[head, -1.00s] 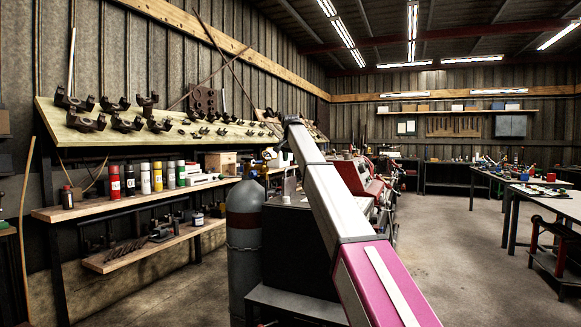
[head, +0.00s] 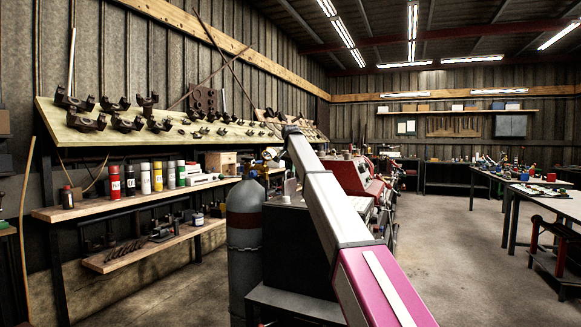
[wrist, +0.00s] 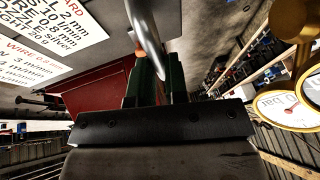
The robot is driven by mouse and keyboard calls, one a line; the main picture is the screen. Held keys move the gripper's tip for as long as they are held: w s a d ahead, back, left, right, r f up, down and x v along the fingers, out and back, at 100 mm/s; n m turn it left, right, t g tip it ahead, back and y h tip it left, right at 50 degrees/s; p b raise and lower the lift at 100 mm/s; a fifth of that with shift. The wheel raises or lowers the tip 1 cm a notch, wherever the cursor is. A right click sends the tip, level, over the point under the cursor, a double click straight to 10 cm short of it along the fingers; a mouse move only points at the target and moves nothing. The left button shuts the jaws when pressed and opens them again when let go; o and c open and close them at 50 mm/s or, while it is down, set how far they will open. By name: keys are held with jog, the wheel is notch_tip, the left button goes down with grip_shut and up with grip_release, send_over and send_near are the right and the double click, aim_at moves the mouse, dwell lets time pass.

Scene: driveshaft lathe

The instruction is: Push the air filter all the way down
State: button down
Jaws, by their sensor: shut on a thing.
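In the wrist view my gripper (wrist: 155,88) shows two dark green fingers standing apart, with a smooth silver, curved, rod-like piece (wrist: 146,35) running down between them. The fingers are shut on this piece. I cannot make out a part that is clearly the air filter. In the head view my arm reaches away toward the bench area, and the gripper itself is hidden there.
A gas cylinder (head: 246,240) stands left of my arm. A pressure gauge (wrist: 284,106) is close at the right of the wrist view, and printed labels (wrist: 45,30) are at the left. A red machine (head: 350,176) is behind my arm.

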aim_at(291, 183)
notch_tip(291, 183, down, 9)
jog(key=shift+r, duration=0.1)
jog(key=c, duration=1.1)
grip_release()
jog(key=v, duration=1)
jog(key=shift+s+d+r, duration=0.1)
jog(key=shift+s+r, duration=0.1)
jog(key=shift+r, duration=0.05)
